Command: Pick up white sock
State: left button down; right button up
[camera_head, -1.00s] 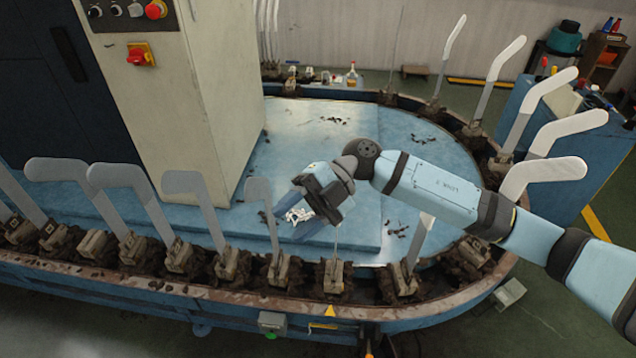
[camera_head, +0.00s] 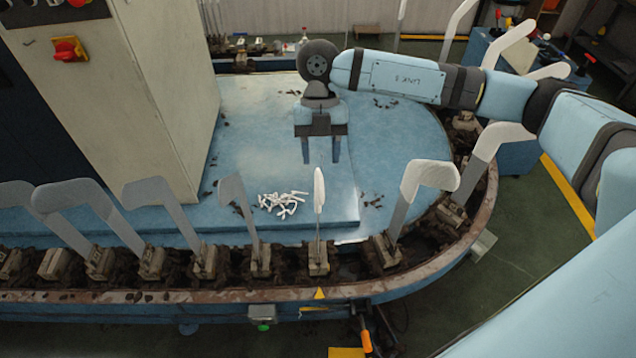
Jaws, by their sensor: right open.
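My right gripper (camera_head: 321,155) points down over the blue platform (camera_head: 395,145). Its two fingers are apart and nothing is between them. A loose pile of small white pieces (camera_head: 283,203) lies on the platform, below and a little left of the gripper. I cannot tell whether the pile is a sock. A narrow upright board with a white top (camera_head: 319,188), seen edge-on, stands in front of the gripper. Boards to the right have pale white upper ends (camera_head: 430,174), which may be socks on them. My left gripper is not in view.
Grey boards (camera_head: 150,192) stand along the track (camera_head: 200,296) that curves around the platform. A beige cabinet (camera_head: 165,100) with a red switch (camera_head: 70,50) blocks the left side. Dark scraps are scattered on the platform, which is otherwise clear around the gripper.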

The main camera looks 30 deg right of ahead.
aim_at(320, 173)
jog(key=shift+s+a+f, duration=0.1)
jog(key=shift+s+f, duration=0.15)
jog(key=shift+f, duration=0.35)
jog(key=p+x, duration=0.2)
jog(key=x, duration=0.2)
jog(key=shift+a+f, duration=0.15)
jog(key=shift+a, duration=0.05)
jog(key=shift+s+f, duration=0.15)
jog(key=shift+f, duration=0.25)
jog(key=c, duration=0.8)
